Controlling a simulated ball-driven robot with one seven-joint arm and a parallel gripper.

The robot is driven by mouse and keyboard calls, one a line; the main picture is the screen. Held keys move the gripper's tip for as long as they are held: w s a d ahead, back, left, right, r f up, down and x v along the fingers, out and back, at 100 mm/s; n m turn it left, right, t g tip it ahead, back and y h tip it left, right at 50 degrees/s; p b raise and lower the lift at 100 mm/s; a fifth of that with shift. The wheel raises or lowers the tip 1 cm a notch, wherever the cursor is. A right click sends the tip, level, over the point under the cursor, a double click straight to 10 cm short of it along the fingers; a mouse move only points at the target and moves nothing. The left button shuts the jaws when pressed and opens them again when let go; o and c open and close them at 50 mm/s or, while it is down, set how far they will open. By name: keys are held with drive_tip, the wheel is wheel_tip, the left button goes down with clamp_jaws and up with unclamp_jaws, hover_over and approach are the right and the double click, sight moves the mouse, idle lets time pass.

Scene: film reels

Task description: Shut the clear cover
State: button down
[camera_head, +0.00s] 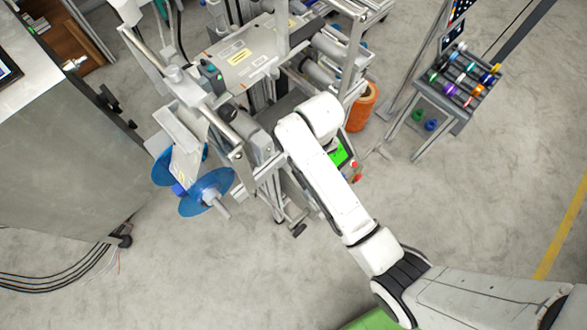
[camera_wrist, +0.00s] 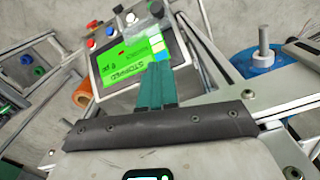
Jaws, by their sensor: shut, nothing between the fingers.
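In the head view the green screen (camera_head: 340,155) shows just right of my arm. My gripper (camera_wrist: 160,58) shows in the wrist view as teal fingers, shut and empty. Its tips overlap the right part of the screen in the picture; I cannot tell whether they touch it. In the head view my gripper is hidden behind the arm.
The box has a red button (camera_wrist: 90,42) and other coloured buttons. An orange roll (camera_head: 362,106) stands behind it. Blue reels (camera_head: 206,192) stick out at the machine's left. A rack of coloured reels (camera_head: 465,80) stands at right. The floor (camera_head: 450,200) at right is clear.

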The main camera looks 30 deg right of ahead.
wheel_tip(320, 180, down, 10)
drive_tip(key=shift+s+f+b, duration=0.1)
drive_tip(key=shift+b, duration=0.2)
drive_tip(key=shift+s+f+p, duration=0.3)
drive_tip(key=shift+s+f, duration=0.35)
drive_tip(key=shift+s, duration=0.3)
drive_tip(key=shift+s+d+f, duration=0.1)
drive_tip(key=shift+s+f, duration=0.4)
